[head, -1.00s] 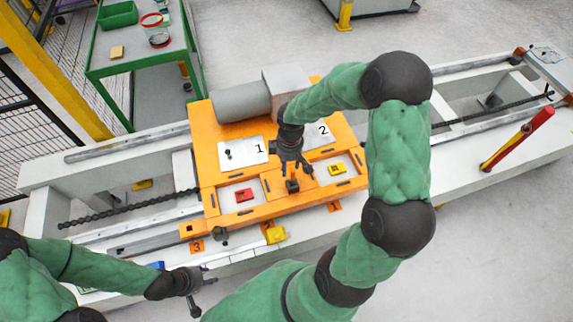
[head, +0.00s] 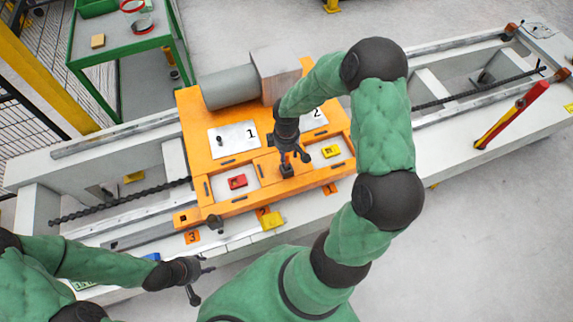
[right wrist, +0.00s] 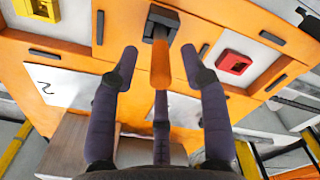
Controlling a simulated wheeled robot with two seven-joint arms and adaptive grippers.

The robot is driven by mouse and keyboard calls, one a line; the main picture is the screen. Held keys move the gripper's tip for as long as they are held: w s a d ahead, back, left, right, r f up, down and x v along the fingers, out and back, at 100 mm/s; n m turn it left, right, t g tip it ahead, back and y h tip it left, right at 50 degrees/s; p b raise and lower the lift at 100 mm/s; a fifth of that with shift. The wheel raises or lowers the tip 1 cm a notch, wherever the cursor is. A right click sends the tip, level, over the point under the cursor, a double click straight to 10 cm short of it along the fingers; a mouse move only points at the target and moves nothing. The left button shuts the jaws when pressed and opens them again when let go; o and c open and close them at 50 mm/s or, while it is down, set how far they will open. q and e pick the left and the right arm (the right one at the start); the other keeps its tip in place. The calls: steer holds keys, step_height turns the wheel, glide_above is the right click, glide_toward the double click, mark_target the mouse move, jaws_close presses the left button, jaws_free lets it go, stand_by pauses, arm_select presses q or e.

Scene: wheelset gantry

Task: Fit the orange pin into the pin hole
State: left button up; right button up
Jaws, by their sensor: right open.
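The orange pin (right wrist: 160,65) shows in the right wrist view as an orange rod at a black block (right wrist: 160,22) on the orange plate. My right gripper (right wrist: 160,72) is open, with its dark fingers spread around the rod and a gap on both sides. In the head view my right gripper (head: 291,157) is above the black block (head: 287,171), near the middle of the orange plate (head: 200,160); the pin cannot be made out there. A dark square hole (head: 183,218) is at the plate's near left corner; I cannot tell if it is the pin hole. My left gripper (head: 203,279) is open and empty, below the plate's near edge.
A red block (head: 237,182) and a yellow block (head: 330,151) sit in pockets beside the black block. A grey cylinder (head: 228,88) lies at the plate's back. A red and yellow lever (head: 512,115) stands at right. A green cart (head: 115,62) is at back left.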

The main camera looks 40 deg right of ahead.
step_height(320, 180, down, 2)
steer(key=shift+f, duration=0.1)
jaws_close()
step_height(320, 180, up, 10)
steer(key=p, duration=0.3)
stand_by(0.4)
